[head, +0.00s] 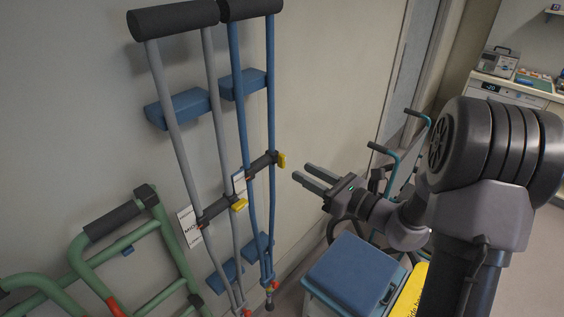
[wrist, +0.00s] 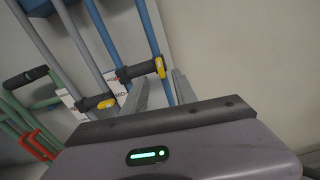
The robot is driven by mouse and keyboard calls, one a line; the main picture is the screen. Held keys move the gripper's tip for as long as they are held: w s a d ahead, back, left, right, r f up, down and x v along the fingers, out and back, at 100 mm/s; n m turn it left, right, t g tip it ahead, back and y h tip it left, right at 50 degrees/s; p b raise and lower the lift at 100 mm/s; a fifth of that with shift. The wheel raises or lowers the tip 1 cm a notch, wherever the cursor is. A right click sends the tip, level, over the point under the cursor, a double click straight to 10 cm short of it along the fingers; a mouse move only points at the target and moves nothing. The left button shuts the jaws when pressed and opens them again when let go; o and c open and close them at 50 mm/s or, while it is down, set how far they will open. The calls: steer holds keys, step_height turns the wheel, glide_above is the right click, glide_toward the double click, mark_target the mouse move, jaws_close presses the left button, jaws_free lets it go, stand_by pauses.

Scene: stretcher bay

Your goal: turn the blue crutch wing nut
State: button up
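The blue crutch (head: 271,120) leans upright against the wall, right of a grey crutch (head: 172,110). Its yellow wing nut (head: 281,160) sits at the right end of a dark crossbar. My gripper (head: 299,171) is open and empty, with its two fingers pointing left toward this nut, apart from it. In the wrist view, the blue crutch's yellow wing nut (wrist: 160,67) shows beyond the fingertips, roughly between the two open fingers of my gripper (wrist: 161,78). A second yellow wing nut (head: 239,204) is on the grey crutch, lower and to the left.
A green walker frame (head: 120,240) stands at the lower left. A stool or box with a blue top (head: 355,270) is below my gripper. A teal-framed walker (head: 393,158) stands behind my arm. A counter with equipment (head: 510,90) is at the far right. The wall right of the crutches is bare.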

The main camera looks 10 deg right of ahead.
mark_target(285, 162)
steer(key=x, duration=0.7)
jaws_close()
